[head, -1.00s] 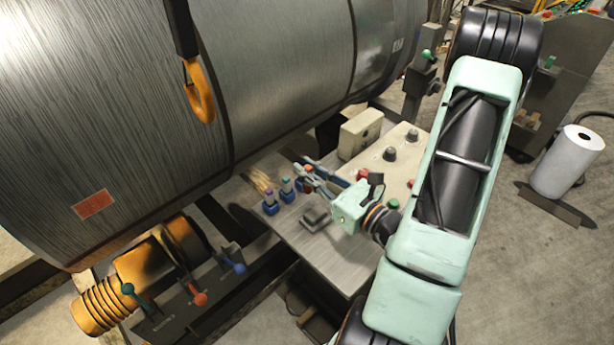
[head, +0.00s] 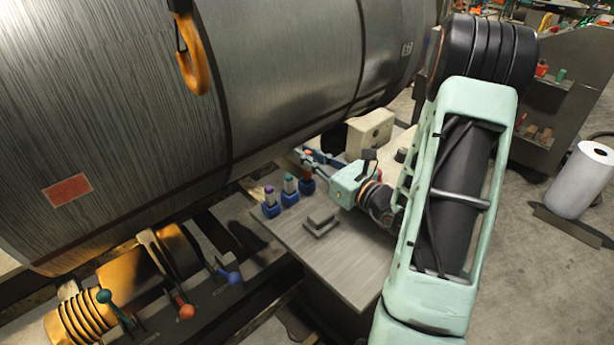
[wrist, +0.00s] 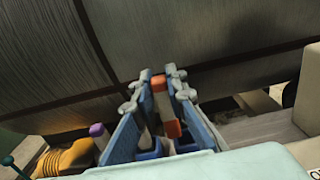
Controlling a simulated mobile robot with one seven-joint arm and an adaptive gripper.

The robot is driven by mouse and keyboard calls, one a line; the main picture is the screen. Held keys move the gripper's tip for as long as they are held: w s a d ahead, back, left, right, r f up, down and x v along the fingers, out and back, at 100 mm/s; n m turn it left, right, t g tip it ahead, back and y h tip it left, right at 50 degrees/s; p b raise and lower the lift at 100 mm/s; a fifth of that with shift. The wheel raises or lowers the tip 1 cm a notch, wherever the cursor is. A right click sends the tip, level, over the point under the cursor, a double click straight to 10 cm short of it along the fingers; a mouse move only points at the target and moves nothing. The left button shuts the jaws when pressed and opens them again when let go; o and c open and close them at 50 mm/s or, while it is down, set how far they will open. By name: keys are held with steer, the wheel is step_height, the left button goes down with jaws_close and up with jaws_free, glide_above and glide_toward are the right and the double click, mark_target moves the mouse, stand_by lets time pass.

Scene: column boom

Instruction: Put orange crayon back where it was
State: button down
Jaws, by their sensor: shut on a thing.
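My gripper (head: 312,156) is shut on the orange crayon (wrist: 158,82), whose orange end shows between the fingertips in the wrist view. In the head view, a small orange bit of the crayon (head: 306,151) shows at the fingertips. The gripper is just behind a row of blue holders at the panel's far left edge. The holders carry a purple-topped crayon (head: 269,191), a teal-topped crayon (head: 289,182) and a red-orange-topped crayon (head: 307,174). In the wrist view the red-orange one (wrist: 173,129) stands below and between the fingers. The held crayon's lower end is not clear.
A large metal drum (head: 290,80) looms close behind the gripper. A cream box (head: 370,133) stands on the panel (head: 335,262) to the right, and a grey block (head: 320,222) sits in front of the holders. The panel's front is clear.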

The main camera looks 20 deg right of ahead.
mark_target(307, 168)
steer(key=f+b, duration=0.1)
steer(key=w+f+b, duration=0.1)
steer(key=f, duration=0.1)
steer(key=w+f+b, duration=0.1)
steer(key=f, duration=0.1)
steer(key=shift+d+f, duration=0.25)
steer(key=shift+d, duration=0.05)
steer(key=c, duration=2.4)
jaws_free()
steer(key=shift+f+b, duration=0.15)
steer(key=shift+b, duration=0.15)
steer(key=o, duration=0.5)
steer(key=shift+c, duration=0.2)
